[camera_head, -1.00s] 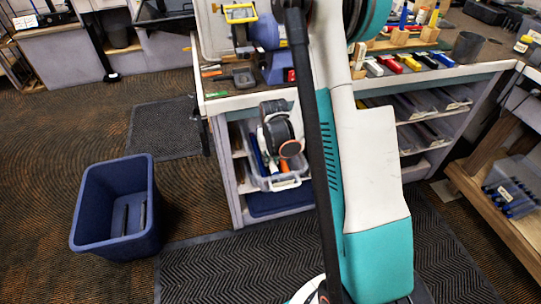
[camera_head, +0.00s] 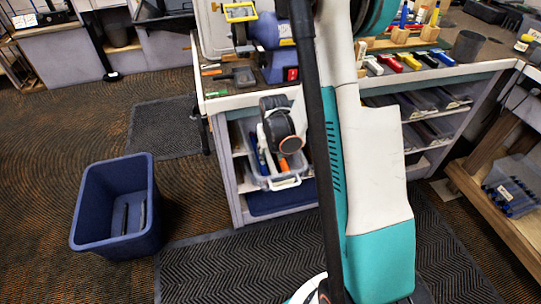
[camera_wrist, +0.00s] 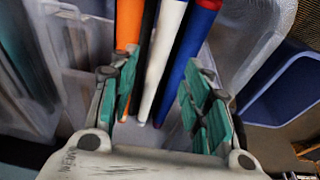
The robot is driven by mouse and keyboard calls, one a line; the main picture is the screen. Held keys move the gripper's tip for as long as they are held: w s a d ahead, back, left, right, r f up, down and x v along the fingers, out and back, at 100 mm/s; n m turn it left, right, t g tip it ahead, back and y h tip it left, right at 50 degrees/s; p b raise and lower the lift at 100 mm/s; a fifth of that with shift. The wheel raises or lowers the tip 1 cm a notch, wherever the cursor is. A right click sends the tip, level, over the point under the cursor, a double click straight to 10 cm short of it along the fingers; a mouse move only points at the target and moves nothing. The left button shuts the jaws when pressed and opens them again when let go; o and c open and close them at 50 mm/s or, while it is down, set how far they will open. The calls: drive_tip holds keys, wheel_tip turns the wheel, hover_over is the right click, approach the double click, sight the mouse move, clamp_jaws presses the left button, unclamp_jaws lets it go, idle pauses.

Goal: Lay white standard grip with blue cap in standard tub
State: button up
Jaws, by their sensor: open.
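A white grip (camera_wrist: 164,55) shows in the wrist view, standing lengthwise between my gripper's fingers; no blue cap can be made out on it. My gripper (camera_wrist: 158,90) is open, with green-padded fingers on both sides of several grips, and nothing is clamped. In the head view my wrist is over a clear tub (camera_head: 286,183) on the bench's lower shelf, and the fingertips are hidden. A blue tub (camera_head: 92,208) on the floor at left holds two dark grips. Which tub is the standard one I cannot tell.
An orange grip (camera_wrist: 128,25), a black grip (camera_wrist: 147,35) and a blue grip (camera_wrist: 186,55) crowd the white one. The bench (camera_head: 235,102) stands above the clear tub.

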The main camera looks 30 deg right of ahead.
drive_tip(key=d+v, duration=0.1)
drive_tip(key=v, duration=0.9)
drive_tip(key=shift+a+r, duration=0.25)
drive_tip(key=shift+a, duration=0.25)
drive_tip(key=shift+s, duration=0.1)
